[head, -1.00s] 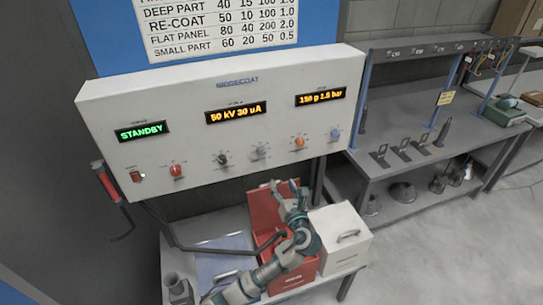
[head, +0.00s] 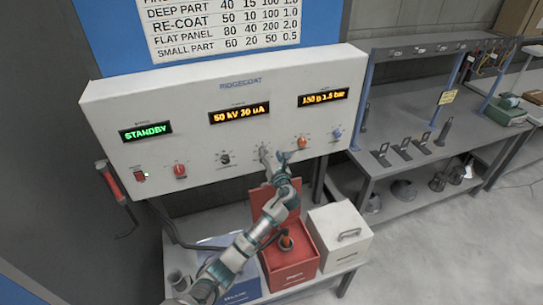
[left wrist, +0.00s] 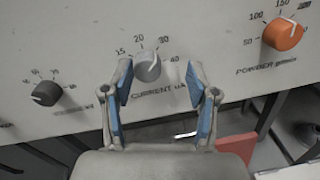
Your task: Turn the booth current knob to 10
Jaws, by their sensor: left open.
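The booth current knob is a small grey knob (left wrist: 148,67) above the lettering "CURRENT uA" in the left wrist view. Its white mark points up and right, near the 30 on its scale. The panel display (head: 239,114) reads 50 kV 30 uA. My left gripper (left wrist: 160,78) is open in front of the panel, with the knob between its blue-padded fingers, nearer the left finger. I cannot tell whether either finger touches it. In the head view the left gripper (head: 276,160) partly hides the knob. My right gripper is not in view.
A black knob (left wrist: 46,93) is left of the grey one and an orange knob (left wrist: 283,34) is right. A red knob (head: 180,171) and a red switch (head: 140,176) are farther left. Below stand a red box (head: 290,262) and a white box (head: 340,237).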

